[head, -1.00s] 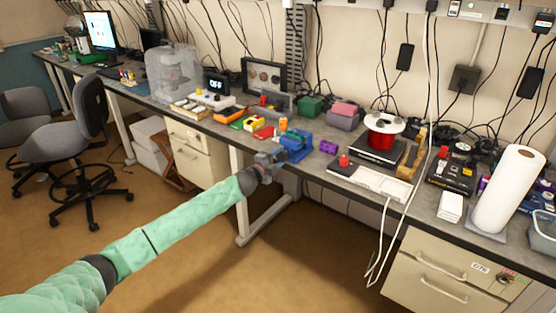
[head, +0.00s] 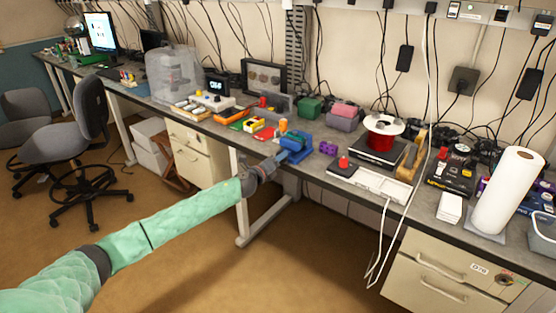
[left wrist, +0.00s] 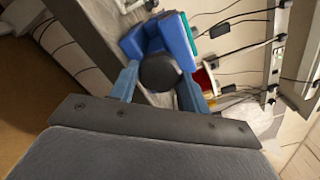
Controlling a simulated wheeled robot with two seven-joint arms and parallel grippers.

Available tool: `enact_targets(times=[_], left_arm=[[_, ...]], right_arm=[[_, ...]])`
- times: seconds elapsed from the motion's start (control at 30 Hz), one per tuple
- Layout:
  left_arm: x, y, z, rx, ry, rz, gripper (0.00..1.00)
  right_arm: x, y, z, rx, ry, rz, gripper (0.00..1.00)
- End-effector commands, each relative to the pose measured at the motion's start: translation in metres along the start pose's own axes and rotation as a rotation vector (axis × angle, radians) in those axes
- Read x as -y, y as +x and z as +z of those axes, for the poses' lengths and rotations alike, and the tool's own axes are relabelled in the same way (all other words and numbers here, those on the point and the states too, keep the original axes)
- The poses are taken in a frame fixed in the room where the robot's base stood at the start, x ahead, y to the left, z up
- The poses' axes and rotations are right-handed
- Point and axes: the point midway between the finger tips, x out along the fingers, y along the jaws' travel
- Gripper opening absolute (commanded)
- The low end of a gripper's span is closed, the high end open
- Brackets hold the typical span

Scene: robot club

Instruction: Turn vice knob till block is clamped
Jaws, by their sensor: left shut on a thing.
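The blue vice (head: 293,143) stands at the front edge of the workbench; its blue body also shows in the left wrist view (left wrist: 176,40). The dark round vice knob (left wrist: 159,72) faces my left wrist camera. My left gripper (head: 277,161) reaches the vice from the front left. In the left wrist view, its two blue fingers lie on either side of the knob, and it is shut on it. I cannot make out a block between the vice jaws; the gripper and vice body hide that part. My right gripper is not in view.
A purple block (head: 328,148) lies right of the vice, and an orange piece (head: 283,125) shows behind it. A red spool (head: 384,129), a paper towel roll (head: 508,190) and cables crowd the bench to the right. Open floor lies in front.

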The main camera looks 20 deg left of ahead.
Motion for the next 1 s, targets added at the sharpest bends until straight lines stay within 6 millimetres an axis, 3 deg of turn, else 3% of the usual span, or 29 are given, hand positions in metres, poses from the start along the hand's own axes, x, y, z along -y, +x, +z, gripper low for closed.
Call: enact_targets(times=[1.0], left_arm=[[-0.0011,-0.0002,0.0015,0.002,0.046,0.002,0.24]], right_arm=[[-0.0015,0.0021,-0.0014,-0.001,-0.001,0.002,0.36]])
